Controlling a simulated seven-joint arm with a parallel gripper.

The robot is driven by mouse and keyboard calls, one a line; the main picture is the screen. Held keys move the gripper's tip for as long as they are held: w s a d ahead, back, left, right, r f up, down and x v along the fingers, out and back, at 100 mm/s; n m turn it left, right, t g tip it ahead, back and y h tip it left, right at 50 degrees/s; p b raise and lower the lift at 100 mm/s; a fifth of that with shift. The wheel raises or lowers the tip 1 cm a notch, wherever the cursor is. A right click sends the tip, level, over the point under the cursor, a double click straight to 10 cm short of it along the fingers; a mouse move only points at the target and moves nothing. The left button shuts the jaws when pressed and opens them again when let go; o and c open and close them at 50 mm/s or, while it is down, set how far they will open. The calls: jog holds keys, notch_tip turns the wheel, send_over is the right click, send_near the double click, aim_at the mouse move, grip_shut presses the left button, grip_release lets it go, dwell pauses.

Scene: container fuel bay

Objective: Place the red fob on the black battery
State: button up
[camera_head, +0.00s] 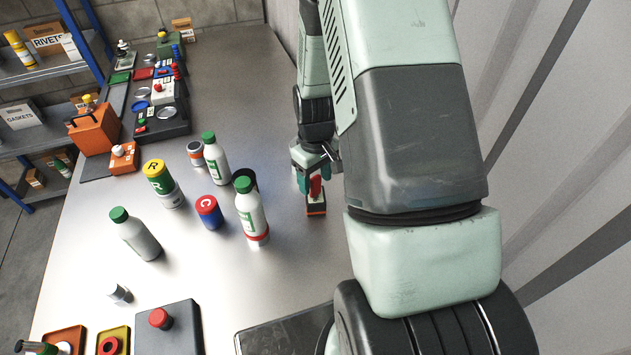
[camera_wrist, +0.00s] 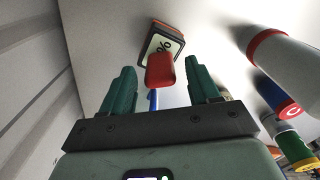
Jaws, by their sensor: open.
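The red fob (camera_head: 315,186) is between the fingers of my gripper (camera_head: 312,176). It also shows in the wrist view as a rounded red block (camera_wrist: 160,70), with a thin blue part below it. The black battery, a small block with orange-red edging (camera_head: 316,208), stands right below the fob on the table. In the wrist view the battery (camera_wrist: 151,40) shows a pale label with dark print, partly covered by the fob. My gripper's teal fingers (camera_wrist: 162,72) are open, with a gap on each side of the fob. Whether the fob touches the battery is hard to tell.
White bottles with green caps (camera_head: 250,212), (camera_head: 215,160) and a blue can with a red top (camera_head: 208,211) stand left of my gripper. A yellow-topped can (camera_head: 160,180) is farther left. Trays (camera_head: 170,335) lie at the front. The wall is close on the right.

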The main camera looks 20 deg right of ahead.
notch_tip(320, 180, up, 10)
notch_tip(320, 180, up, 12)
jog(key=m+t, duration=0.1)
jog(key=t, duration=0.1)
send_over(315, 177)
jog(key=s+a, duration=0.2)
jog(key=s, duration=0.1)
jog(key=s+a+r+m+t, duration=0.1)
jog(key=s+a+r, duration=0.1)
jog(key=s+r, duration=0.4)
jog(key=s+a+r+m+t, duration=0.2)
jog(key=s+r, duration=0.5)
jog(key=s, duration=0.5)
jog(key=shift+r+t, duration=0.25)
jog(key=shift+t, duration=0.05)
